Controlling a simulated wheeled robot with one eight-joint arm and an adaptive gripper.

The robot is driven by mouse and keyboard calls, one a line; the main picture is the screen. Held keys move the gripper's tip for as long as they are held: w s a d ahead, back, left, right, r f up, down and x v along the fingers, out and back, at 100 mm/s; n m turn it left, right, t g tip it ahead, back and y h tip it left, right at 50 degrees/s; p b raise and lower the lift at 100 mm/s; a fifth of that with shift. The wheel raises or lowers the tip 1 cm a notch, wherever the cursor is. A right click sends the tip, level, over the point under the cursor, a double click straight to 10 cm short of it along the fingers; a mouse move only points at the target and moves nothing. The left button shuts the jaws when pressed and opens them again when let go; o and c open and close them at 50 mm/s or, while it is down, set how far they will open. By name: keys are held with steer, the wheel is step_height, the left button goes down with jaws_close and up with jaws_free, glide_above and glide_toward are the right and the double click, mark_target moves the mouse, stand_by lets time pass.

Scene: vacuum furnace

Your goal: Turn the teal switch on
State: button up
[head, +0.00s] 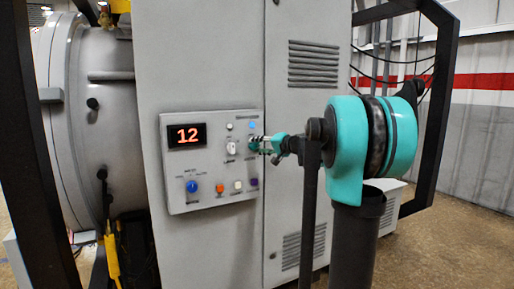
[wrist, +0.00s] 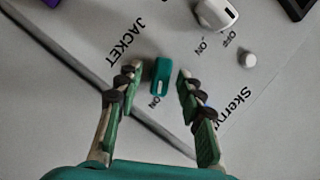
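The teal switch (wrist: 160,76) is a small upright-looking lever on the grey control panel, between the words JACKET and ON in the wrist view. My gripper (wrist: 159,71) is open, with one fingertip on each side of the switch. A narrow gap shows on both sides, and I cannot see either finger touching it. In the head view my gripper (head: 262,144) reaches the right part of the control panel (head: 210,204) and largely hides the switch there.
A white switch (wrist: 216,13) with ON and OFF marks and a white round button (wrist: 248,60) sit close by. The panel also has a red "12" display (head: 187,135), a blue knob (head: 192,186) and an orange button (head: 220,188). A furnace chamber (head: 92,130) stands left.

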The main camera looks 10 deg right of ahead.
steer(key=v, duration=1.1)
steer(key=shift+s, duration=0.2)
steer(key=s+a+f+n+g+h, duration=0.1)
steer(key=s+a+f+g+h, duration=0.2)
steer(key=s+f, duration=0.6)
steer(key=s+a+f+n+g, duration=0.2)
steer(key=s+a+f, duration=0.25)
steer(key=f, duration=0.75)
steer(key=s+d+f+n+g+h, duration=0.2)
steer(key=s+f+h, duration=0.4)
steer(key=s+f, duration=1.3)
steer(key=shift+s+d+f+g+h, duration=0.2)
steer(key=shift+d+f+g+h, duration=0.3)
steer(key=shift+d, duration=0.55)
